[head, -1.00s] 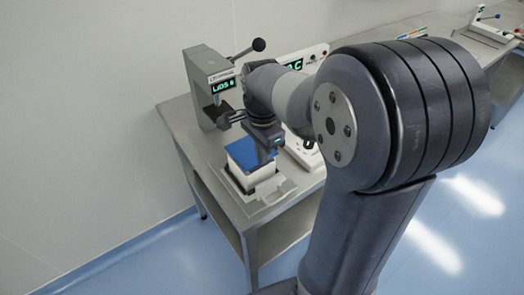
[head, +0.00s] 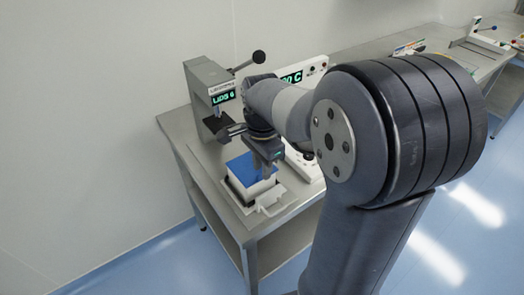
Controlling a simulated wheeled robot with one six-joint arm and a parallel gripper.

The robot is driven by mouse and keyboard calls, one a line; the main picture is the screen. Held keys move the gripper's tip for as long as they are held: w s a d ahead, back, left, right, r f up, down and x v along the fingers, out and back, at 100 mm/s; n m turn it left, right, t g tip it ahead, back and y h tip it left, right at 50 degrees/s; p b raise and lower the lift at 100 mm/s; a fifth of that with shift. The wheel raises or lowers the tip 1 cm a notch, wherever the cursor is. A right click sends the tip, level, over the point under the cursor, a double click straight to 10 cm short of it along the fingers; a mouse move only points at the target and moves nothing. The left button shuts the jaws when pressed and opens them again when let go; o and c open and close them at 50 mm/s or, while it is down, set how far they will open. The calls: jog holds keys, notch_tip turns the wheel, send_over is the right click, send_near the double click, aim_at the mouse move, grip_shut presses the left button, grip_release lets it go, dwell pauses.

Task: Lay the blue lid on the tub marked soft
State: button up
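A blue square lid (head: 241,167) lies flat at the top of a white square container (head: 256,190). I cannot tell whether it rests on the container or just above it. No marking reading "soft" can be made out on the container. My gripper (head: 269,174) points down at the right edge of the blue lid and hides part of it. The fingertips are too small and dark to show whether they are open or shut, or whether they touch the lid.
The container sits in a pale tray with a handle (head: 272,204) near the front of a steel table (head: 290,205). A grey lever press (head: 205,82) with a display reading "LIDS 6" stands behind. A white control box (head: 305,70) is partly hidden by my arm.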

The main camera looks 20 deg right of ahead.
notch_tip(320, 180, up, 13)
dwell(0.3)
jog(key=shift+f, duration=0.1)
notch_tip(320, 180, down, 13)
jog(key=shift+f+b, duration=0.2)
jog(key=shift+b, duration=0.2)
jog(key=shift+r+p, duration=0.4)
jog(key=shift+r, duration=0.2)
